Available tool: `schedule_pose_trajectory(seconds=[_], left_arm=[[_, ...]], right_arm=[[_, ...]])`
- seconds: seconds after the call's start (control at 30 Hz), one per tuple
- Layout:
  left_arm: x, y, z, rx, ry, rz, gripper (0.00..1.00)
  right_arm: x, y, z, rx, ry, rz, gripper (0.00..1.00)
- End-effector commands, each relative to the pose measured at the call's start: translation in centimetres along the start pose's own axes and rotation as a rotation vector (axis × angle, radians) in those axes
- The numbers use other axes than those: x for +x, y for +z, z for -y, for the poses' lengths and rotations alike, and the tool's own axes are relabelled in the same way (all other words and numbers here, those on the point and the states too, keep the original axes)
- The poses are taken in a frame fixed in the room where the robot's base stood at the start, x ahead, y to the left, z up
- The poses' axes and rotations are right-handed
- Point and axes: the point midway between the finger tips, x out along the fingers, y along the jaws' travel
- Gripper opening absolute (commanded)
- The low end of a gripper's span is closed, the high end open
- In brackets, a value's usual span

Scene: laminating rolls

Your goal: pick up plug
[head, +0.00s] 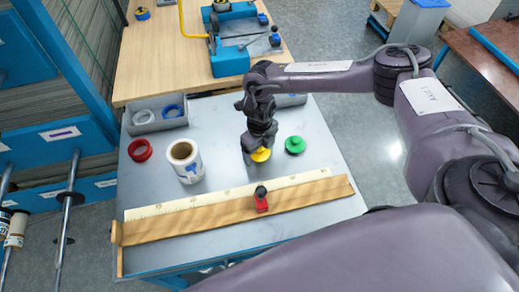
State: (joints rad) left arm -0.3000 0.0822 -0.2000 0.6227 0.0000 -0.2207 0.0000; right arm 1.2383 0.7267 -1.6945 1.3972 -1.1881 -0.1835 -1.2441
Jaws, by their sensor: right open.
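My right gripper (259,148) points down at the grey table top and is open. It is right over a yellow plug (261,155), which shows just below its fingers. I cannot tell whether the fingers touch the plug, and the gripper hides its upper part. A green plug (295,145) with a raised knob stands on the table a little to the right, apart from the gripper. My left gripper is not in view.
A white roll (186,162) and a red ring (140,150) stand to the left. A grey bin (145,126) holds a blue ring (172,111). A ruler board (205,218) with a red stop (261,203) lies along the front. A wooden bench with a blue machine (230,62) is behind.

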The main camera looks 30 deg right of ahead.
Motion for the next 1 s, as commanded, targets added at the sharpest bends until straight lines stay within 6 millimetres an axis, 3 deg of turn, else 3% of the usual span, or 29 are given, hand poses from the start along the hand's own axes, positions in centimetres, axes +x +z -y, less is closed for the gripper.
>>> schedule_pose_trajectory(seconds=[0.23, 0.6, 1.0], left_arm=[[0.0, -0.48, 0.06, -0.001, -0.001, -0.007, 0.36], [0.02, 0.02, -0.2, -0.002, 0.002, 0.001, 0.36], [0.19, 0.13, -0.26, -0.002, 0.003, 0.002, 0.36]], right_arm=[[0.18, 0.08, 0.02, 0.001, 0.0, 0.002, 0.84], [0.14, 0.07, 0.02, 0.0, 0.0, 0.002, 0.37], [-0.65, 0.12, 0.0, -0.001, 0.001, 0.003, 0.37]])
